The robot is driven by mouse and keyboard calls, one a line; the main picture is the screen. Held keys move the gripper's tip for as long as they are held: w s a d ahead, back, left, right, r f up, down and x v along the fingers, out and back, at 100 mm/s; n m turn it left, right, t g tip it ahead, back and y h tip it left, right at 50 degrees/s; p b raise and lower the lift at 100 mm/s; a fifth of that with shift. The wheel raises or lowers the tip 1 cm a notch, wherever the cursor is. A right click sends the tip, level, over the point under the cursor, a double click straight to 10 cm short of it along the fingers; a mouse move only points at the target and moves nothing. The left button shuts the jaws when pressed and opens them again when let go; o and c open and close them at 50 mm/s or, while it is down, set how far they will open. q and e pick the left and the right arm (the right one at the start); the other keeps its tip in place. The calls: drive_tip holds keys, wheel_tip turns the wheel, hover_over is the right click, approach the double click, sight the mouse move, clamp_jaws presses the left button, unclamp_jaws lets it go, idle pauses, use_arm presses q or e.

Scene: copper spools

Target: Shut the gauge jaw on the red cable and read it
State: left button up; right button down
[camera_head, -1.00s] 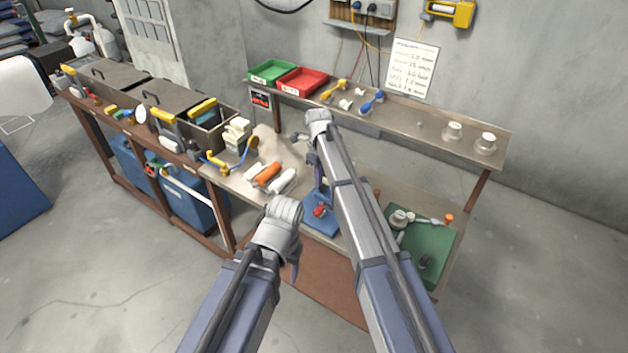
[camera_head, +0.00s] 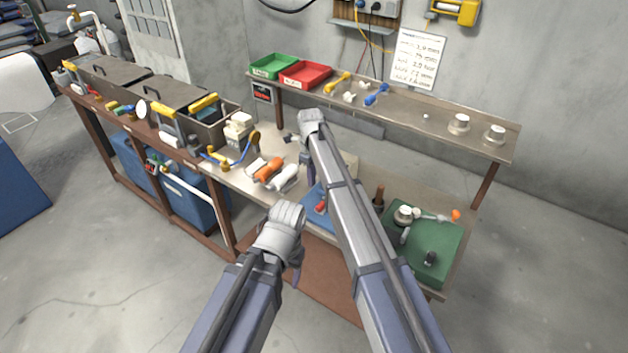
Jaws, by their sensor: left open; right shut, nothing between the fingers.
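A blue-based device (camera_head: 314,218) with a small red part (camera_head: 320,206) on it stands on the workbench, partly hidden behind my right forearm. I cannot tell whether it is the gauge, and its jaw is not visible. I cannot make out a red cable on the bench; a thin red line (camera_head: 365,45) hangs on the back wall. My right gripper (camera_head: 309,170) points down over the bench, just behind the blue device, shut and empty. My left gripper (camera_head: 297,272) is open and empty, lower and nearer, in front of the bench edge.
White and orange rolls (camera_head: 268,170) lie left of my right gripper. A green mat (camera_head: 437,240) with small tools covers the right end. Green (camera_head: 272,66) and red (camera_head: 305,74) trays sit on the raised shelf (camera_head: 410,110). Metal bins (camera_head: 170,92) stand at left.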

use_arm(q)
drive_tip(key=shift+f, duration=0.35)
use_arm(e)
drive_tip(key=shift+w+a+f, duration=0.1)
drive_tip(key=shift+a+f, duration=0.05)
drive_tip(key=shift+f, duration=0.2)
use_arm(q)
drive_tip(key=shift+r, duration=0.15)
use_arm(e)
drive_tip(key=shift+r, duration=0.15)
